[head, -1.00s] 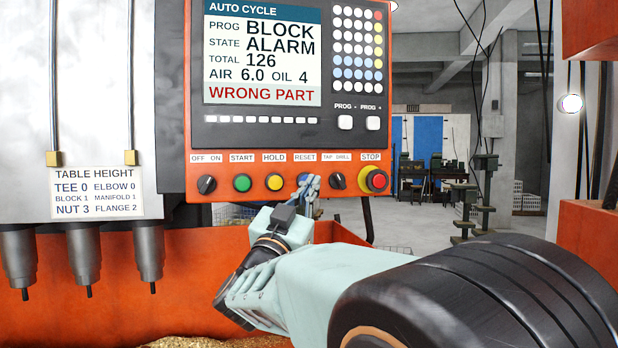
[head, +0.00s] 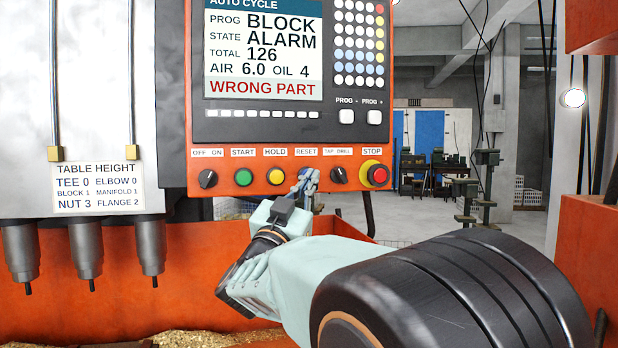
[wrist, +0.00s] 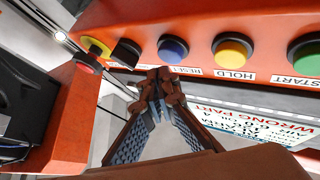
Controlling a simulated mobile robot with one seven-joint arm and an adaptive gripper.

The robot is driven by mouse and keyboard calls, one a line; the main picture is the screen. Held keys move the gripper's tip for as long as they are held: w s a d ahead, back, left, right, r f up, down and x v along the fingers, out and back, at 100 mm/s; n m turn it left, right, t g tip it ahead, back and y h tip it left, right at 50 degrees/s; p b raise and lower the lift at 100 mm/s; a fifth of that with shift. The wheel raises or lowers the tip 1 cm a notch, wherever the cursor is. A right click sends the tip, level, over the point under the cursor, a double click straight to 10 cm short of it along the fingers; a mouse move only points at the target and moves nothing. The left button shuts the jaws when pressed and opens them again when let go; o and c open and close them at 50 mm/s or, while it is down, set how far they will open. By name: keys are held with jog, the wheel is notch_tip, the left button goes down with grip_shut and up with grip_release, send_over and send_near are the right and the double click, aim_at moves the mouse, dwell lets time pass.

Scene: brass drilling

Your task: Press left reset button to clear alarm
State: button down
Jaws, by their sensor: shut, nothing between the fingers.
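The control panel (head: 240,180) has a row of controls under its screen (head: 263,60). The screen reads STATE ALARM and WRONG PART. The RESET button is blue (wrist: 172,49) in the wrist view, beside the yellow HOLD button (wrist: 232,50). In the head view my gripper (head: 308,180) covers most of it, just below the RESET label (head: 306,152). In the wrist view my gripper (wrist: 158,78) is shut and empty. Its fingertips appear just beside the blue button, over the panel edge near the RESET label. I cannot tell whether they touch the button.
A green START button (head: 243,177), a black TAP/DRILL knob (head: 338,175) and a red STOP button (head: 378,176) flank the spot. Several drill spindles (head: 84,250) hang at the left. An orange machine bed with brass chips (head: 190,338) lies below.

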jog(key=shift+w, duration=0.15)
dwell(0.6)
jog(key=shift+w+a, duration=0.1)
jog(key=shift+w, duration=0.2)
jog(key=shift+w+a, duration=0.15)
jog(key=shift+w, duration=0.3)
dwell(0.7)
jog(key=shift+s+b, duration=0.15)
jog(key=shift+b, duration=0.15)
jog(key=shift+s+d+b, duration=0.25)
jog(key=shift+s+b, duration=0.2)
jog(key=shift+s, duration=0.25)
jog(key=shift+s+d+b, duration=0.2)
jog(key=shift+s+b, duration=0.25)
jog(key=shift+s, duration=0.35)
jog(key=shift+s+d+b, duration=0.25)
jog(key=shift+s+b, duration=0.15)
jog(key=shift+s, duration=0.45)
jog(key=shift+s+d+b, duration=0.2)
jog(key=shift+s+b, duration=0.25)
jog(key=shift+s, duration=0.35)
